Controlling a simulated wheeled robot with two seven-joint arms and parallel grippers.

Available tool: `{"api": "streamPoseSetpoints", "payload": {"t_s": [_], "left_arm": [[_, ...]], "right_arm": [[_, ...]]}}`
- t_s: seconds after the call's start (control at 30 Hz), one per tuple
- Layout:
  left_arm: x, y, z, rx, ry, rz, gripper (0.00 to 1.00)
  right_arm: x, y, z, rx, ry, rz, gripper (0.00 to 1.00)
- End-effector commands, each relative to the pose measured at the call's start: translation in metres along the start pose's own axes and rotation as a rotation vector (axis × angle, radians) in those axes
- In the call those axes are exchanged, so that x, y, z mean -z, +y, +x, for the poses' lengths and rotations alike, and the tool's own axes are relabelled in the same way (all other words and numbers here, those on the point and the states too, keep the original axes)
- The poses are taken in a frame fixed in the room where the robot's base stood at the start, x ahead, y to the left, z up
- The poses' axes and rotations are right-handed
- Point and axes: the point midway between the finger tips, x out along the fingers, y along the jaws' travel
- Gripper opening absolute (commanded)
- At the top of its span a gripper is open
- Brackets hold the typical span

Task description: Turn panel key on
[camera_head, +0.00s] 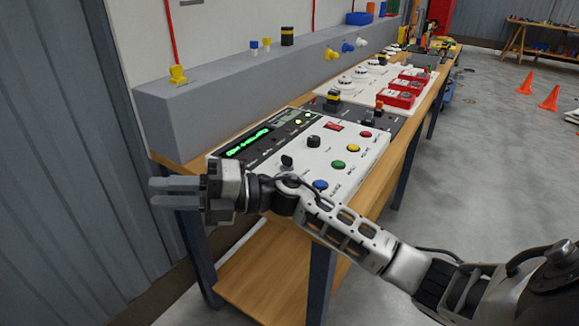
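The white control panel (345,155) lies on the wooden bench, with a lit green display (248,143) on its dark left strip. A small black key-like switch (287,161) stands up near the panel's front left; its exact turn angle is too small to read. A black round knob (313,141) sits farther back. My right gripper (172,193) reaches across in front of the panel, past its left front corner, fingers pointing left. Its two fingers show a narrow gap with nothing between them. It is apart from the key. The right forearm hides part of the panel's front edge. My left gripper is out of view.
Blue (320,186), green, yellow and red buttons line the panel's right side. A grey raised ledge (215,105) runs behind it. Red boxes (401,95) and white round devices stand farther along the bench. Orange cones (550,97) stand on the open floor at right.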

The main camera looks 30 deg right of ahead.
Motion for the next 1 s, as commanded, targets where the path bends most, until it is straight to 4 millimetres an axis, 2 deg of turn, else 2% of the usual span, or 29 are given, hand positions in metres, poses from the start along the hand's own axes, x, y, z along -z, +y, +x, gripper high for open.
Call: {"api": "streamPoseSetpoints", "payload": {"t_s": [0.03, 0.07, 0.17, 0.23, 0.3, 0.4, 0.5, 0.6, 0.67, 0.77, 1.0], "left_arm": [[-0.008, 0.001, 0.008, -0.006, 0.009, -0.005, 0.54], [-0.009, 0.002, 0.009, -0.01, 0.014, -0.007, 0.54], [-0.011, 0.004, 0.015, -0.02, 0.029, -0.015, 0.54], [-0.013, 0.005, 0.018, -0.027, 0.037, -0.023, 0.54], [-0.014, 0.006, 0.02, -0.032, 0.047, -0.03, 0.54], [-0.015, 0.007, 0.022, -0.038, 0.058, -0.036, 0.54], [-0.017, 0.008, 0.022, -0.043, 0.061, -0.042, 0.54], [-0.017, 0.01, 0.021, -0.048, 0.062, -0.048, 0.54], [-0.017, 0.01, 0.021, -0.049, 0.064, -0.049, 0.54], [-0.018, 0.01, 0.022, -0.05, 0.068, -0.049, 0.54], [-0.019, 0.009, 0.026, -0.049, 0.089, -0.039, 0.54]], "right_arm": [[-0.008, 0.0, -0.003, 0.094, 0.12, -0.168, 0.27], [-0.011, 0.001, -0.007, 0.161, 0.19, -0.256, 0.27], [-0.036, 0.003, -0.035, 0.427, 0.383, -0.511, 0.27], [-0.062, 0.011, -0.067, 0.642, 0.473, -0.641, 0.27], [-0.088, 0.028, -0.106, 0.856, 0.522, -0.723, 0.27], [-0.116, 0.06, -0.16, 1.124, 0.536, -0.763, 0.27], [-0.129, 0.093, -0.204, 1.316, 0.516, -0.751, 0.27], [-0.133, 0.115, -0.231, 1.426, 0.494, -0.725, 0.27], [-0.133, 0.12, -0.24, 1.461, 0.486, -0.713, 0.27], [-0.134, 0.117, -0.244, 1.481, 0.483, -0.704, 0.27], [-0.138, 0.073, -0.241, 1.477, 0.487, -0.701, 0.27]]}}
